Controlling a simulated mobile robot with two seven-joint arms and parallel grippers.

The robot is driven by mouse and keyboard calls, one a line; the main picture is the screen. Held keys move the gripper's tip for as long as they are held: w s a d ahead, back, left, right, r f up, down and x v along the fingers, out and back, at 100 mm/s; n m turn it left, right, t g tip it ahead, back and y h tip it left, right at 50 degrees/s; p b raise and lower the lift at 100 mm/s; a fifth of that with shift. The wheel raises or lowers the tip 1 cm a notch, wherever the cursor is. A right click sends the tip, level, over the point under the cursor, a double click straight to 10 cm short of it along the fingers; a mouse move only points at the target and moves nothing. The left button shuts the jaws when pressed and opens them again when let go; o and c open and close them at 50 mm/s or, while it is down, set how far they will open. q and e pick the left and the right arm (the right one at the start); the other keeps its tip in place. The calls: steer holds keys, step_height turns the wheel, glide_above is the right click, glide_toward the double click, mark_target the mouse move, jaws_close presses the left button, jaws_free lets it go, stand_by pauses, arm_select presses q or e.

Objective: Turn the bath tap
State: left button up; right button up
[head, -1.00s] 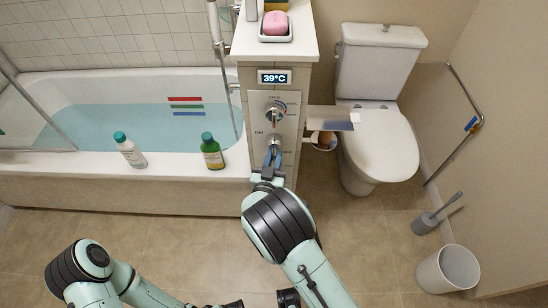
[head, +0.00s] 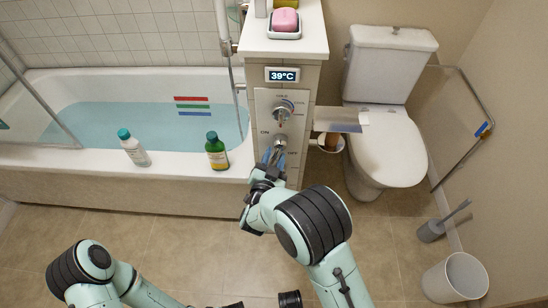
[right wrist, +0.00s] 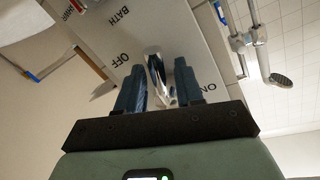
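The bath tap is the lower chrome control (head: 281,139) on the front panel of the tiled pillar, below a round temperature dial. In the right wrist view its chrome lever (right wrist: 156,72) stands between my two blue fingers, with the words BATH, OFF and ON on the panel around it. My right gripper (head: 273,157) is at this control, its fingers close together on both sides of the lever; they partly cover it in the head view.
The bathtub (head: 75,157) holds water; a white bottle (head: 135,150) and a green bottle (head: 217,152) stand on its rim. A display (head: 283,75) reads 39°C. The toilet (head: 388,145), a brush (head: 432,230) and a bin (head: 455,278) are on the right.

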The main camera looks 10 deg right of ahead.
arm_select(q)
steer(key=shift+s+r+p, duration=0.15)
steer(key=shift+r+p, duration=0.2)
arm_select(e)
steer(key=v, duration=1.3)
steer(key=shift+s, duration=0.2)
steer(key=shift+a+f, duration=0.1)
